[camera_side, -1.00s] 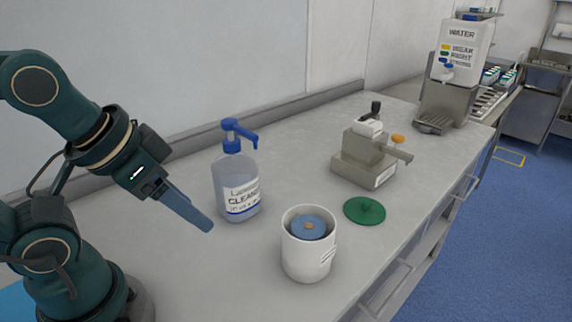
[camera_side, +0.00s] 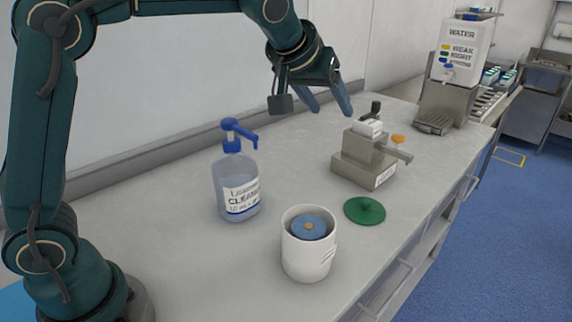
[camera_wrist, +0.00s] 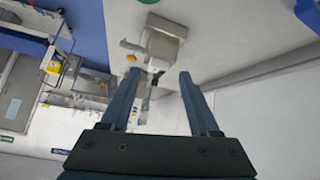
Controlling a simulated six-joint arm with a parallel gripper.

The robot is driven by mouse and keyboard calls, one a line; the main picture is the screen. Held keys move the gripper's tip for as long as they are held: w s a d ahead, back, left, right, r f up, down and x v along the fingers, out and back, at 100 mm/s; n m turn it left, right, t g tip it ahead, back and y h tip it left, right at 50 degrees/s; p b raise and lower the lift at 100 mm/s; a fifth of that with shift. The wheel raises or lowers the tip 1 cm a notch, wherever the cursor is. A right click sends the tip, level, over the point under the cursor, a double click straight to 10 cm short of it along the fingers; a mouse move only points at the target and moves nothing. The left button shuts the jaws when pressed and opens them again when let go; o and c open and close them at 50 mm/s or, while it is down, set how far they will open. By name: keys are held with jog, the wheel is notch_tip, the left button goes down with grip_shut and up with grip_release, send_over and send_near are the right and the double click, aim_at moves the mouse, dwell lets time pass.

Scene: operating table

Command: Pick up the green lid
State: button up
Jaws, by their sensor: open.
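The green lid (camera_side: 364,210) is a flat round disc with a small knob on top. It lies on the grey table right of the white pot, in front of the beige device, in the side view. My gripper (camera_side: 331,110) is open and empty, raised above the table behind the beige device and well away from the lid. Its two blue fingers also show in the wrist view (camera_wrist: 158,75), apart with nothing between them.
A white pot (camera_side: 308,262) with a blue disc inside stands near the front. A blue-capped cleanser bottle (camera_side: 238,185) stands left of it. The beige device (camera_side: 362,163) stands behind the lid and also shows in the wrist view (camera_wrist: 160,42). A water dispenser (camera_side: 452,75) is at the far end.

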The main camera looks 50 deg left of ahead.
jog(key=w+d+f, duration=0.2)
jog(key=w+f, duration=0.3)
send_over(366, 201)
jog(key=s+a, duration=0.1)
jog(key=s, duration=0.2)
notch_tip(366, 201, down, 5)
jog(key=f, duration=0.3)
jog(key=d+f+g, duration=0.1)
jog(key=f, duration=0.1)
jog(key=f+m+g, duration=0.1)
jog(key=f, duration=0.2)
jog(key=shift+s+d+f, duration=0.15)
jog(key=shift+d+f, duration=0.2)
jog(key=shift+d, duration=0.05)
jog(key=shift+x, duration=2.3)
grip_shut()
